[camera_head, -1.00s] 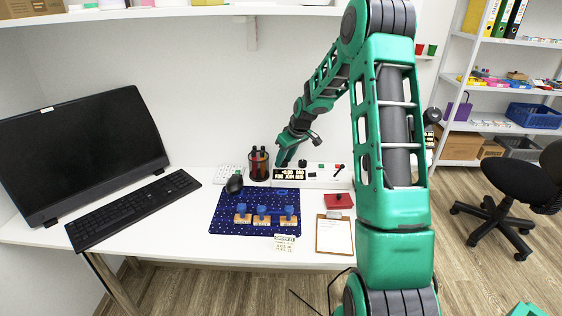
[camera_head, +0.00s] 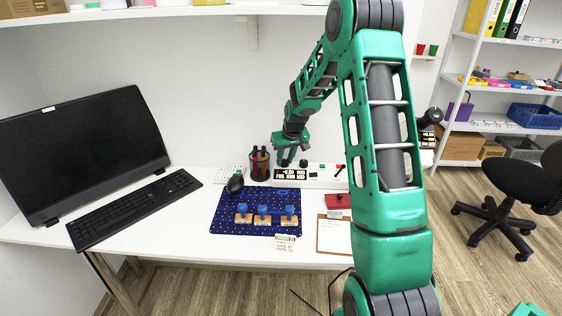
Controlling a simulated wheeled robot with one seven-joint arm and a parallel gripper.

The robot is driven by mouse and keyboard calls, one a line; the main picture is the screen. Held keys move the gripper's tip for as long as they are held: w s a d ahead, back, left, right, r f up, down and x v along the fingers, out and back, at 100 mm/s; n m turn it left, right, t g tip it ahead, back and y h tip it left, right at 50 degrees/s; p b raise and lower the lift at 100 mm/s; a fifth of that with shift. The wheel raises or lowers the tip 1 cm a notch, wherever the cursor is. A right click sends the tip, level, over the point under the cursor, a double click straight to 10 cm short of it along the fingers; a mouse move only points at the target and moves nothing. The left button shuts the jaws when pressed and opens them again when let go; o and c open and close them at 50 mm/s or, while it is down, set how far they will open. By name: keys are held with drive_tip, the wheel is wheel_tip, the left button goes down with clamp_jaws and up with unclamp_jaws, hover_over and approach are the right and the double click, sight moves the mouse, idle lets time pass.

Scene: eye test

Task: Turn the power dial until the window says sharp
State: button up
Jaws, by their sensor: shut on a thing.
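A long white control box (camera_head: 314,182) stands at the back of the desk. Its black window (camera_head: 296,174) shows two lines of pale text; the top line seems to start with "+0.50". The lower line is too small to read surely, and I cannot make out "sharp". My gripper (camera_head: 286,162) points down at the left end of the box top, just above the window. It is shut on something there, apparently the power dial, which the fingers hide. A dark knob (camera_head: 303,163), a green knob (camera_head: 322,167) and a red-tipped lever (camera_head: 340,170) sit farther right on the box.
A pen cup (camera_head: 260,165) stands close left of the box. In front lie a blue mat (camera_head: 226,217) with blue-topped wooden blocks, a mouse (camera_head: 235,185), a red item (camera_head: 337,201) and a clipboard (camera_head: 333,235). A monitor (camera_head: 80,150) and keyboard (camera_head: 134,209) are at left.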

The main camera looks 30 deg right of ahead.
drive_tip(key=m, duration=0.1)
drive_tip(key=m+h, duration=0.1)
drive_tip(key=m, duration=0.2)
drive_tip(key=shift+w+a+m+g+h, duration=0.1)
drive_tip(key=shift+a+m+g+h, duration=0.2)
drive_tip(key=shift+g, duration=0.1)
drive_tip(key=m+g+h, duration=0.1)
drive_tip(key=m, duration=0.3)
drive_tip(key=shift+w+m, duration=0.15)
drive_tip(key=shift+m, duration=0.15)
drive_tip(key=o, duration=0.8)
drive_tip(key=v, duration=1)
drive_tip(key=shift+a+r, duration=0.35)
